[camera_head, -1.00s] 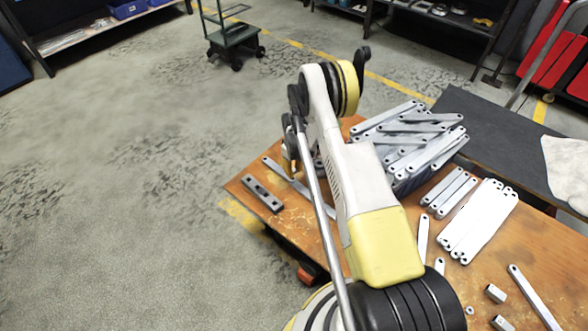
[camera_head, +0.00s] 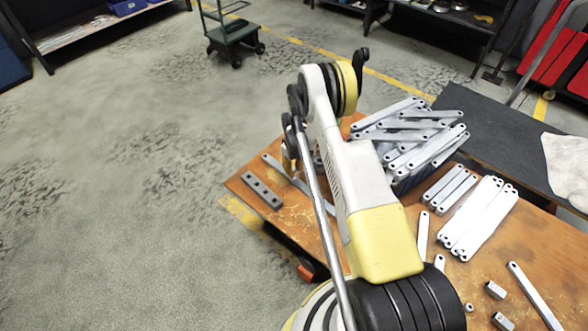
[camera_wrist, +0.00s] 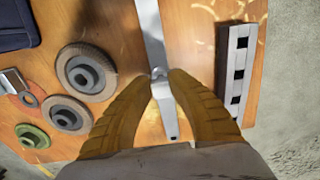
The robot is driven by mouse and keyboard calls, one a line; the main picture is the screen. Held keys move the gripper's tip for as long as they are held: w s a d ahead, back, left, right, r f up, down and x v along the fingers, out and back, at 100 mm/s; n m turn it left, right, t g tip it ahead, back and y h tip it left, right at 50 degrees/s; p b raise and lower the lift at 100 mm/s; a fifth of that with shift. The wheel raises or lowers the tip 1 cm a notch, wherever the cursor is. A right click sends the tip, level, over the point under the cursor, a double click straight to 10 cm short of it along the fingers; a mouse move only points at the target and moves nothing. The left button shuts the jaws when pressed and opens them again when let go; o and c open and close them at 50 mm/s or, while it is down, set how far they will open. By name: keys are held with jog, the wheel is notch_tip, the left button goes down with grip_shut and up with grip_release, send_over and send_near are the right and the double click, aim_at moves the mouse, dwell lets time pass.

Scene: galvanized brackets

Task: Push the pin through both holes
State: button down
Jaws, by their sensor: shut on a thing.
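My gripper (camera_wrist: 172,76) has yellow-brown fingers that close together in the wrist view, shut on a small grey piece that appears to be the pin (camera_wrist: 159,72). The pin is mostly hidden between the fingertips. A long grey flat bracket (camera_wrist: 151,25) lies on the table beneath the fingertips, and its rounded near end with a hole shows between the fingers. It also shows in the head view (camera_head: 272,162), partly behind my arm. Whether the pin sits in a hole, and whether a second bracket lies under it, I cannot tell.
A dark grey bar with several holes (camera_wrist: 237,65) lies right of the bracket, near the table edge. Round discs (camera_wrist: 87,71) lie at left. In the head view, a pile of brackets (camera_head: 408,130) fills a bin, and loose brackets (camera_head: 478,220) lie on the wooden table (camera_head: 410,290).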

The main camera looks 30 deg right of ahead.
jog(key=shift+f, duration=1.4)
jog(key=c, duration=1.2)
grip_release()
jog(key=shift+c, duration=0.2)
jog(key=shift+r, duration=0.1)
notch_tip(320, 180, up, 12)
jog(key=shift+f, duration=0.1)
